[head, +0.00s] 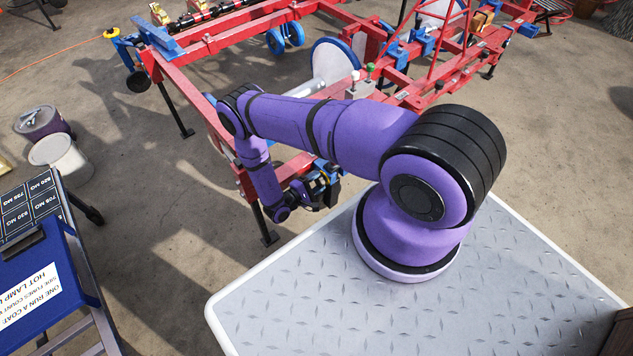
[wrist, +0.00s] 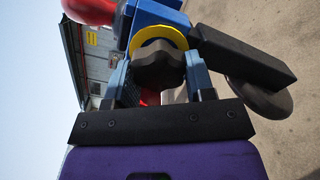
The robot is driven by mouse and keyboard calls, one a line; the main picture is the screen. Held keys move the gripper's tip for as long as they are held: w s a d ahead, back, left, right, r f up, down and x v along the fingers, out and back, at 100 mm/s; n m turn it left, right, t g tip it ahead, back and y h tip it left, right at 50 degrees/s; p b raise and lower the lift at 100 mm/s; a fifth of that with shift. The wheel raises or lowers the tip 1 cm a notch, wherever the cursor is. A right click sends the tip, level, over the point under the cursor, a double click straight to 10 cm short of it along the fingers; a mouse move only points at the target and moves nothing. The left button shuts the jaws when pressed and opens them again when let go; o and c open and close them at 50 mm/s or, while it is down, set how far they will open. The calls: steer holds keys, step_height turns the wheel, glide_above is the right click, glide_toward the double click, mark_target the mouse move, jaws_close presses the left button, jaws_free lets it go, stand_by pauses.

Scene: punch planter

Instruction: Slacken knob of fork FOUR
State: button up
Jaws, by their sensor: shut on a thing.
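In the wrist view a dark lobed knob (wrist: 158,66) sits in front of a yellow disc (wrist: 160,36) on a blue block (wrist: 155,14). My gripper (wrist: 158,80) has its two blue-grey fingers on either side of the knob, shut on it. A black arm with a dark round disc (wrist: 262,98) extends to the right of the blue block. In the head view my gripper (head: 318,192) is at the near end of the red frame, partly hidden by my arm, and the knob cannot be made out. No fork number is readable.
The red planter frame (head: 190,95) stretches across the back on black legs. A blue clamp with a dark wheel (head: 137,80) is at its far left corner. Pails (head: 60,157) and a blue stand (head: 45,290) are at left. Concrete floor between is clear.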

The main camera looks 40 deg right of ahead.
steer(key=shift+n, duration=0.4)
steer(key=o, duration=0.9)
steer(key=a, duration=1.1)
steer(key=shift+s, duration=0.2)
steer(key=a, duration=1)
steer(key=shift+s+a, duration=0.15)
steer(key=shift+a, duration=0.2)
